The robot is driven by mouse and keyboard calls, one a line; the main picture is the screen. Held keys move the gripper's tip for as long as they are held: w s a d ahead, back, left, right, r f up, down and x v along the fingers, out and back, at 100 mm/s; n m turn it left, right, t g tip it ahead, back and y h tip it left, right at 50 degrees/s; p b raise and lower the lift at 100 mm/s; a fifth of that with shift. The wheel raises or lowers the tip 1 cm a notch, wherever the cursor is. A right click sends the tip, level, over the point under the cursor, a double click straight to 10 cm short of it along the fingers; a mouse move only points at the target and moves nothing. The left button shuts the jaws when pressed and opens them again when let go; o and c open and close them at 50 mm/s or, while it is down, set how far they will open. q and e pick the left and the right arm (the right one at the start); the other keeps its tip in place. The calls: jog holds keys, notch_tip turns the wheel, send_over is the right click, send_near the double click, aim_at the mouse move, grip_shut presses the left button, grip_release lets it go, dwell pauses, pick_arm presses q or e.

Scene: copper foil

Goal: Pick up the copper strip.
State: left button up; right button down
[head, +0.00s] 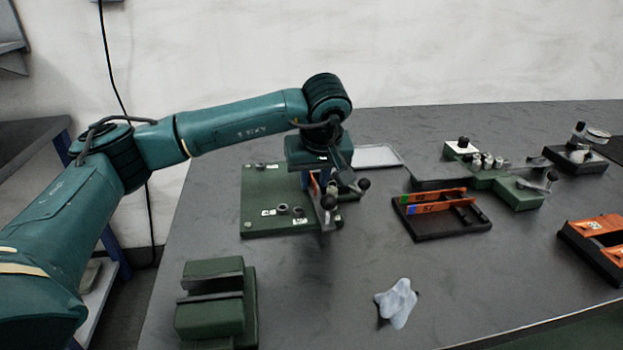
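Copper-coloured strips (442,208) stand on edge in a black holder (462,229) right of the middle of the table. The front one has coloured end marks and a number. I cannot tell which piece is the task's copper strip. My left gripper (328,192) hangs over the right side of a green plate fixture (275,222), to the left of the black holder and apart from it. Dark fixture parts and knobs overlap its fingers, so its opening and anything between them are unclear. My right gripper is out of view.
A slotted green block (215,305) stands at the front left, and a crumpled pale cloth (398,302) lies at the front. A green fixture with knobs (515,190) is at the back right. Orange pieces (600,228) sit in a black tray at the right edge. The front middle is mostly clear.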

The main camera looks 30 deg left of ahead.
pick_arm(q)
grip_shut()
dwell(1.2)
